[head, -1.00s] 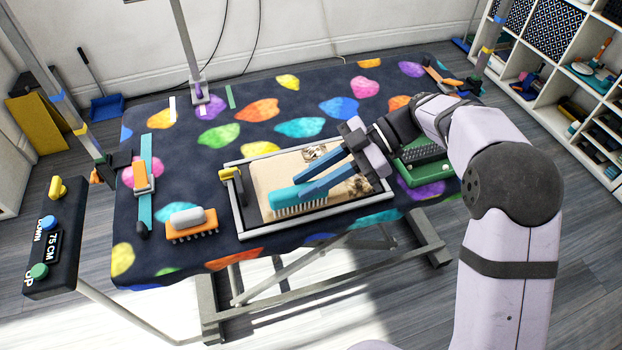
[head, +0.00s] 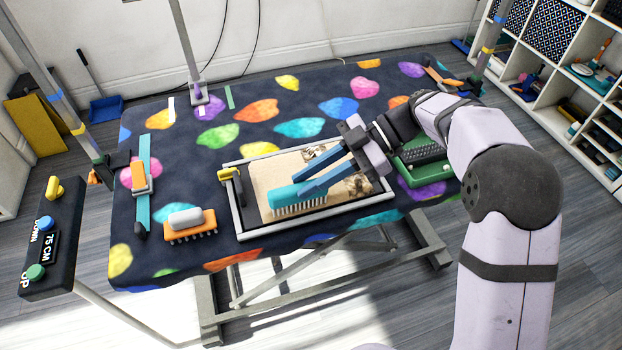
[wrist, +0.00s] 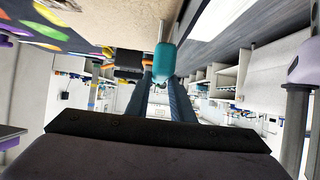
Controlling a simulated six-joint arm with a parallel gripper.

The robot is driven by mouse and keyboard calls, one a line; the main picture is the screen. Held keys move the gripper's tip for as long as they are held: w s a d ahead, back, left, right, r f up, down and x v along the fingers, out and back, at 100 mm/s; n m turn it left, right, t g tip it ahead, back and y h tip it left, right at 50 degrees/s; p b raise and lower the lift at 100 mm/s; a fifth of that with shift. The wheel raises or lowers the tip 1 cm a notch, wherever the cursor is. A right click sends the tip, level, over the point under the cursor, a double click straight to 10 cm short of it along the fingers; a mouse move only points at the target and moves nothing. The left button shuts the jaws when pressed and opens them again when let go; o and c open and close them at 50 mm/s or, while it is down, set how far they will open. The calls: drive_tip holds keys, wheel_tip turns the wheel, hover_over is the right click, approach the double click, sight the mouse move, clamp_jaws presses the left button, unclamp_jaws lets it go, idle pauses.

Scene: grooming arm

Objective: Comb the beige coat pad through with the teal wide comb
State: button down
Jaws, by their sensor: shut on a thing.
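The beige coat pad (head: 265,178) lies in a grey frame on the table, with dark, tangled-looking patches at its right (head: 357,186) and far side. The teal wide comb (head: 285,195) is over the pad's near middle, its pale teeth pointing down. I cannot tell how deep the teeth reach into the coat. My gripper (head: 300,183) comes in from the right, its two blue fingers shut on the comb. In the wrist view the teal comb (wrist: 165,60) sits between the fingertips, beside the beige pad (wrist: 135,20); its teeth are hidden there.
A yellow-and-black clamp (head: 231,180) stands at the frame's left edge. An orange brush (head: 190,228) lies left of the frame, and a green tray (head: 425,178) lies to its right. The far part of the patterned table (head: 270,88) is mostly clear.

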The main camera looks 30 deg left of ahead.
drive_tip(key=w+a+p, duration=0.3)
drive_tip(key=w+a, duration=0.1)
drive_tip(key=shift+w+a+r, duration=0.1)
drive_tip(key=shift+w+a, duration=0.2)
drive_tip(key=shift+a, duration=0.05)
drive_tip(key=shift+w+a, duration=0.45)
drive_tip(key=w+d+p, duration=0.4)
drive_tip(key=w+d, duration=0.2)
drive_tip(key=shift+w+d, duration=0.3)
drive_tip(key=shift+w+d+f, duration=0.15)
drive_tip(key=shift+d+f, duration=0.05)
drive_tip(key=shift+f, duration=0.05)
drive_tip(key=shift+d, duration=0.1)
idle(0.4)
